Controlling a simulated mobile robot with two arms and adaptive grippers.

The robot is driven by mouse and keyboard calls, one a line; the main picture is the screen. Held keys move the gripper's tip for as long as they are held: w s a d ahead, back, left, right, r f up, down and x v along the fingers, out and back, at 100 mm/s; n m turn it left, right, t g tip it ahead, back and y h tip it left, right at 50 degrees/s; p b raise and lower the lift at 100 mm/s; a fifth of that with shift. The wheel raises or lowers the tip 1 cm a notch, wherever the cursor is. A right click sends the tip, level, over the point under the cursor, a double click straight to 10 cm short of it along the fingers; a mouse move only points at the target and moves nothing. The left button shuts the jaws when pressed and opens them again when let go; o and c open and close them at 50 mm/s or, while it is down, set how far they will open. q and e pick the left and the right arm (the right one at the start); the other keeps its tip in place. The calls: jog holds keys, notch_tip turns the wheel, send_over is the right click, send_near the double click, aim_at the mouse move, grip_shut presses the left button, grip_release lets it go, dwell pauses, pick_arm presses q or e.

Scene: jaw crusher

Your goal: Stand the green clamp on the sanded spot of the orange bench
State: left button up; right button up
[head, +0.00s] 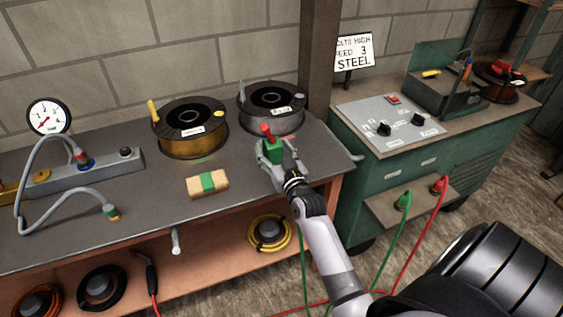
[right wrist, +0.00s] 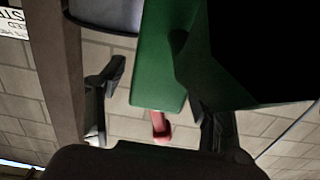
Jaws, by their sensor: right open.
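The green clamp (head: 273,146) with a red handle (head: 266,130) is upright over the right part of the orange bench (head: 130,192), which has a dark grey top and an orange frame. My right gripper (head: 272,156) is open, its fingers around the clamp. In the right wrist view the clamp's green body (right wrist: 158,60) and red handle (right wrist: 160,124) lie between the spread fingers of the gripper (right wrist: 165,115). Its foot is hidden, so I cannot tell whether it touches the bench. I cannot clearly make out the sanded spot. My left gripper is not in view.
Two wire spools (head: 190,142) (head: 273,118) stand at the back. A gauge (head: 47,117) and a hose (head: 35,180) are at the left. A green welding cabinet (head: 420,165) stands right.

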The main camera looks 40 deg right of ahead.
jog(key=v, duration=1.1)
